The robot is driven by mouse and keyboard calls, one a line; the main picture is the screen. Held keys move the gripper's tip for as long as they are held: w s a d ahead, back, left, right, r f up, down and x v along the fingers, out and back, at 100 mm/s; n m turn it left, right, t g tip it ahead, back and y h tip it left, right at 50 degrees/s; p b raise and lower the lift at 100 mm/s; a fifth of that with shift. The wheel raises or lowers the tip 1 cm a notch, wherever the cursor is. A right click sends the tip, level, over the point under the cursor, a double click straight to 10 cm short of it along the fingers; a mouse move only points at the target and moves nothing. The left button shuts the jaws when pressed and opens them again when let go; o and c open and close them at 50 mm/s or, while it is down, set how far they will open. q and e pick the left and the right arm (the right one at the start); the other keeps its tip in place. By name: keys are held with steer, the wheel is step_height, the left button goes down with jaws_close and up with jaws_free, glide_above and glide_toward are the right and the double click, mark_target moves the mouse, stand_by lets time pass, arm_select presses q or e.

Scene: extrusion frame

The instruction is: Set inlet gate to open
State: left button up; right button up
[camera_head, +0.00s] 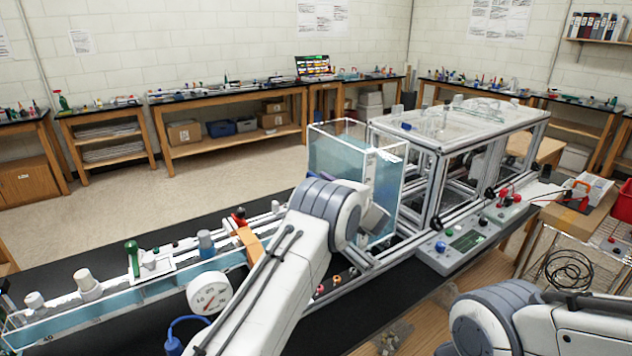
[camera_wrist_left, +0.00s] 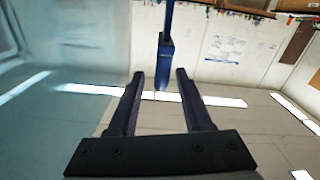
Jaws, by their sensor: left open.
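In the left wrist view my left gripper (camera_wrist_left: 159,74) is open, its two dark fingers apart. A blue bar with a thicker block at its end (camera_wrist_left: 165,58) appears between and beyond the fingertips. Nothing is visibly held, and I cannot tell whether the block touches a finger. In the head view my left arm reaches beside the water tank (camera_head: 338,155), and its grey wrist (camera_head: 374,218) covers part of the tank's lower front. The inlet gate is not clearly identifiable in the head view. My right arm shows at the lower right, its gripper out of view.
A long water channel (camera_head: 130,297) with a round gauge (camera_head: 209,293) runs to the left. An aluminium extrusion frame (camera_head: 418,190) stands right of the tank. A control panel (camera_head: 468,243) lies in front of the frame. Black bench surface is clear behind the channel.

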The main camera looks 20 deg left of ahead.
arm_select(q)
steer(key=b+v, duration=0.2)
steer(key=v, duration=0.6)
